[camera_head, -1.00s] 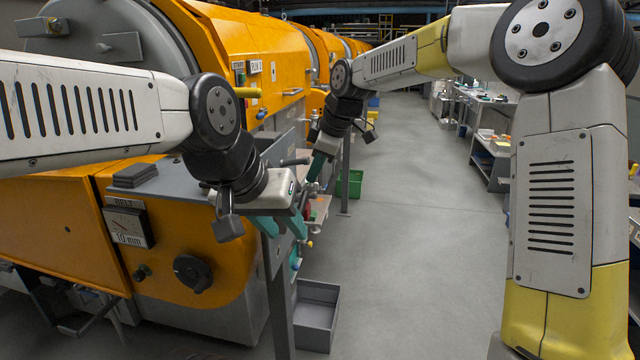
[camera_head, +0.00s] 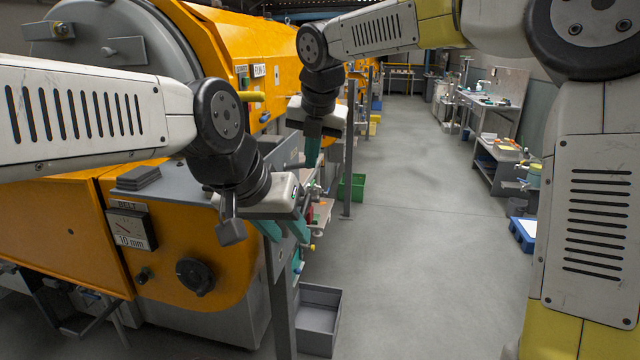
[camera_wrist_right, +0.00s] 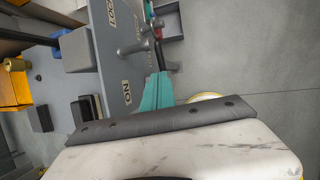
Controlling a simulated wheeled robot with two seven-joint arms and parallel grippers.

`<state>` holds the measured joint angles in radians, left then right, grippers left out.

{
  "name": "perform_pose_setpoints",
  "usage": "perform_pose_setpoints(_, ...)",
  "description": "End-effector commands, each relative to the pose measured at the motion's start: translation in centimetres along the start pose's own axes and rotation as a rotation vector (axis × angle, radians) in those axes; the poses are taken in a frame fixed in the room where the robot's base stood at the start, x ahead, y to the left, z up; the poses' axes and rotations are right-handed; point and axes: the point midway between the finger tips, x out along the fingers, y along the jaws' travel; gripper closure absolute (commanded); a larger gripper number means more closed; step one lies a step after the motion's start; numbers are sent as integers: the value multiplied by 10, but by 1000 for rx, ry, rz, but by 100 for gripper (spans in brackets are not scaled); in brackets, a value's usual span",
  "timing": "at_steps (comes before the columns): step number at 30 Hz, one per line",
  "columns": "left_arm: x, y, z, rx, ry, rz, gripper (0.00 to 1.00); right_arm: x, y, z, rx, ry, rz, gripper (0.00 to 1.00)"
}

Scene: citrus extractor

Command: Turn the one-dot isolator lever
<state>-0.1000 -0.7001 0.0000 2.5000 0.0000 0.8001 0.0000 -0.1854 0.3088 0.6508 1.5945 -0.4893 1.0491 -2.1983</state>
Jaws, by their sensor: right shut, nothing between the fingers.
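A grey panel (camera_wrist_right: 122,75) labelled ON and LOCK shows in the right wrist view. A grey rod-like handle (camera_wrist_right: 134,47) sticks out from it; I cannot see a dot mark, so I cannot tell whether it is the one-dot lever. My right gripper (camera_head: 312,152) is shut and empty beside the machine's grey side in the head view. Its teal fingers (camera_wrist_right: 157,90) lie by the ON label in the wrist view, apart from the handle. My left gripper (camera_head: 284,231) is lower and nearer, its two teal fingers apart with nothing visible between them.
The orange machine (camera_head: 205,240) fills the left side. A grey post (camera_head: 279,300) stands below my left gripper. A grey bin (camera_head: 318,318) and a green bin (camera_head: 352,187) are on the floor.

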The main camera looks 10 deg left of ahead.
Motion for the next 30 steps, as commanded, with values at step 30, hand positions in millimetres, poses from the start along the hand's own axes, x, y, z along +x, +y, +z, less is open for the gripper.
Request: perform_pose_setpoints(30,0,0,0,0,0,0,64,136,0,0,5,0,1,100)
